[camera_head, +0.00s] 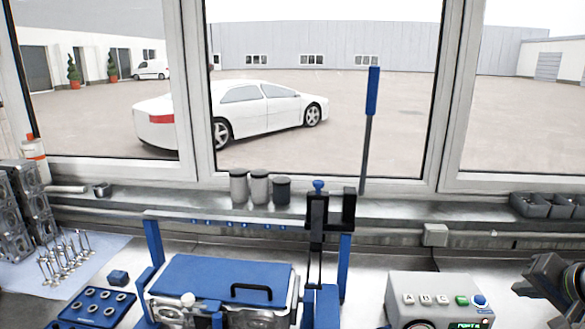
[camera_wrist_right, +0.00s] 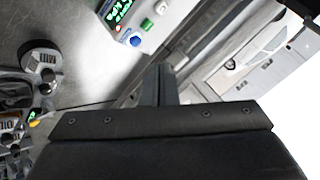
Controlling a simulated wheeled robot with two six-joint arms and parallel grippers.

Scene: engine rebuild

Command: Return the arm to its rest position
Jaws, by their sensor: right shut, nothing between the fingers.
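My right gripper (camera_head: 520,288) shows at the right edge of the head view, dark and raised in front of the bench, to the right of the grey control box (camera_head: 440,283). In the right wrist view its two dark fingers (camera_wrist_right: 158,85) stand together in the middle, shut with nothing between them. It touches nothing that I can see. Most of the right arm is out of the picture. My left arm and gripper are not in view.
A blue-lidded fixture (camera_head: 215,275) with an upright blue-handled lever (camera_head: 372,92) stands at the centre. Valves (camera_head: 65,258) and a blue ring tray (camera_head: 78,322) lie at left. Grey bins (camera_head: 545,206) sit at right on the sill. Bench between control box and gripper is clear.

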